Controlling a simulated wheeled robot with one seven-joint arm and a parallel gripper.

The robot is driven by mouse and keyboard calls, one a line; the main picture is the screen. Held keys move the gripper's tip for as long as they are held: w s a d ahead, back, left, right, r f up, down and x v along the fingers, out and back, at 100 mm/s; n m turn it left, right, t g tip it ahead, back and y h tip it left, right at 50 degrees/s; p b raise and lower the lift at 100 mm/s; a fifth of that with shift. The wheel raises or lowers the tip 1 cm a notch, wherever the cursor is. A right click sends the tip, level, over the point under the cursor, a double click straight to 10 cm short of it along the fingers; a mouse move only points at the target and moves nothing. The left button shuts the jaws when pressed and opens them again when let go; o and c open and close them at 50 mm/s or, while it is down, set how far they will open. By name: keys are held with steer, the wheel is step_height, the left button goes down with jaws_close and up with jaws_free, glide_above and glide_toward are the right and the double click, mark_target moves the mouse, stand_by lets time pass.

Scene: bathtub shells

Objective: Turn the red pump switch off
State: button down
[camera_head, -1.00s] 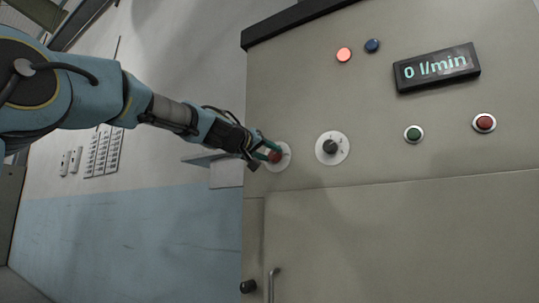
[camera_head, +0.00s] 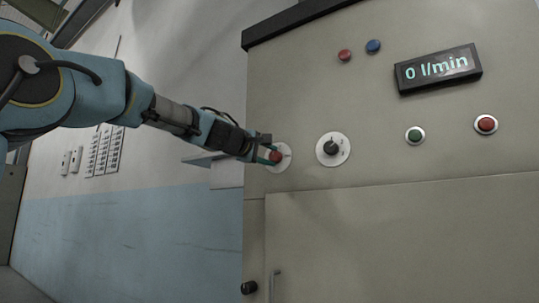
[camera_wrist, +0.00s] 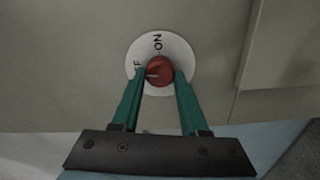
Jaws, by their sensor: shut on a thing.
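The red pump switch (camera_head: 276,157) is a round knob on a white disc on the cabinet's front, at its left edge. In the wrist view the red knob (camera_wrist: 159,70) sits between my two green fingertips. Its pale pointer mark faces left, towards a label of which only an "F" shows beside the left finger; "ON" stands above the knob. My gripper (camera_head: 268,156) is shut on the knob, and it also shows in the wrist view (camera_wrist: 160,76).
A black dial (camera_head: 331,147) on a white disc is just right of the switch. A green button (camera_head: 414,134), a red button (camera_head: 486,124), an unlit red lamp (camera_head: 345,55), a blue lamp (camera_head: 373,46) and a display reading "0 l/min" (camera_head: 438,69) are farther right.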

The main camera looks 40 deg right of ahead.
steer(key=shift+f+n, duration=0.1)
steer(key=shift+n, duration=0.9)
steer(key=shift+c, duration=2.1)
jaws_free()
steer(key=b+v, duration=0.4)
steer(key=v, duration=0.6)
steer(key=shift+a, duration=0.4)
